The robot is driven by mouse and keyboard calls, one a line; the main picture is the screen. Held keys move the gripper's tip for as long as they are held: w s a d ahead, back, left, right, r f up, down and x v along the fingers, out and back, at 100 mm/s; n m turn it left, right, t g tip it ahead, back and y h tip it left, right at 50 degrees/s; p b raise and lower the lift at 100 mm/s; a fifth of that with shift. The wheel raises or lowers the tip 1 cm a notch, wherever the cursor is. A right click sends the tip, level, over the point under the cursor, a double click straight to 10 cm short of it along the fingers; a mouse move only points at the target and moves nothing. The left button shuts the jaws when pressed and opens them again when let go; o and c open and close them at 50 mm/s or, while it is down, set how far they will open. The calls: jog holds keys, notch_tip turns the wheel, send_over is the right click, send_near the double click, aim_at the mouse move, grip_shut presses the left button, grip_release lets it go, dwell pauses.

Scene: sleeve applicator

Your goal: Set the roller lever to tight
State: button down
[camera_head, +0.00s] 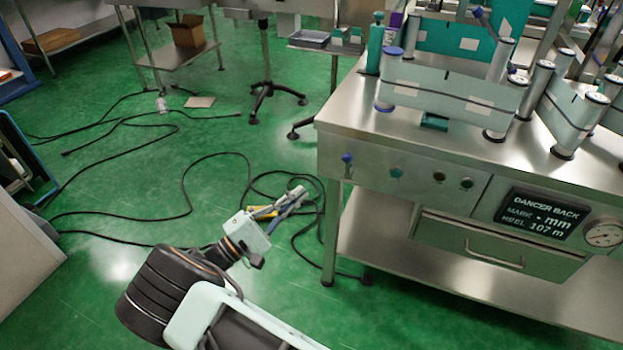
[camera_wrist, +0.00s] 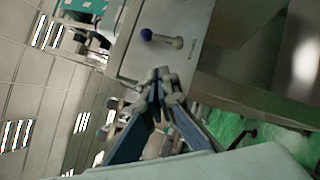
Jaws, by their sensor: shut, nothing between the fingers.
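A small lever with a blue ball knob (camera_head: 347,158) is on the left end of the steel machine's front panel. In the head view its knob is at the top, above a short pale stem. The lever (camera_wrist: 160,38) also shows in the wrist view, beyond my fingertips, with a small label beside it too blurred to read. My gripper (camera_head: 298,194) is shut and empty, in front of and to the left of the machine. In the wrist view its fingertips (camera_wrist: 158,76) are together and apart from the lever.
A teal button (camera_head: 397,172) and two dark ones sit right of the lever. A display (camera_head: 541,216) reads "DANCER BACK" beside a dial gauge (camera_head: 603,233). Rollers with a pale web stand on the machine top (camera_head: 345,115). Black cables (camera_head: 185,190) lie on the green floor.

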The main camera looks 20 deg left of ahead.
jog(key=shift+v, duration=1.2)
